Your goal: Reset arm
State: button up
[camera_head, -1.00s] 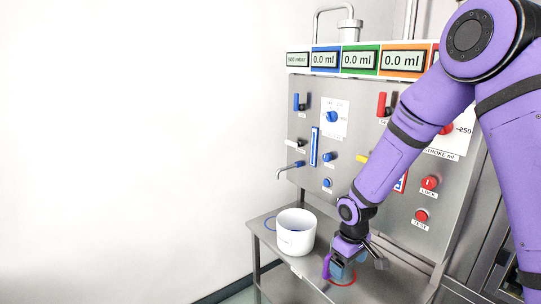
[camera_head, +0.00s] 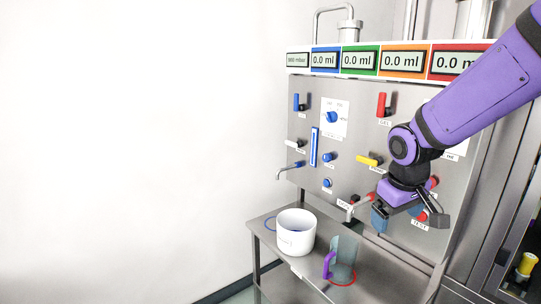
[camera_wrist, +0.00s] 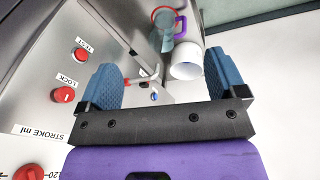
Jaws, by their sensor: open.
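My gripper (camera_head: 410,218) is in front of the lower right part of the grey machine panel (camera_head: 345,115), raised above the shelf. In the wrist view its two blue fingers (camera_wrist: 165,80) stand wide apart with nothing between them held. A clear jug with a purple handle (camera_head: 343,262) stands on the shelf inside a red ring, below and left of my gripper and apart from it. The jug also shows at the top of the wrist view (camera_wrist: 166,28). My purple arm hides part of the panel's right side.
A white pot (camera_head: 296,234) stands on the metal shelf (camera_head: 285,268), left of the jug. Spouts (camera_head: 290,170) and levers stick out from the panel. A red-handled lever (camera_head: 382,104) is near my arm. A yellow-topped object (camera_head: 526,264) is at far right. Space left of the machine is clear.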

jog(key=s+d+r+m+t, duration=0.1)
jog(key=s+r+m, duration=0.1)
jog(key=s+r, duration=0.4)
jog(key=s+d+r+m+t+y, duration=0.1)
jog(key=s+r, duration=0.5)
jog(key=s, duration=0.8)
jog(key=shift+d+r+m+t, duration=0.2)
jog(key=shift+d+m+t, duration=0.25)
jog(key=shift+d, duration=0.25)
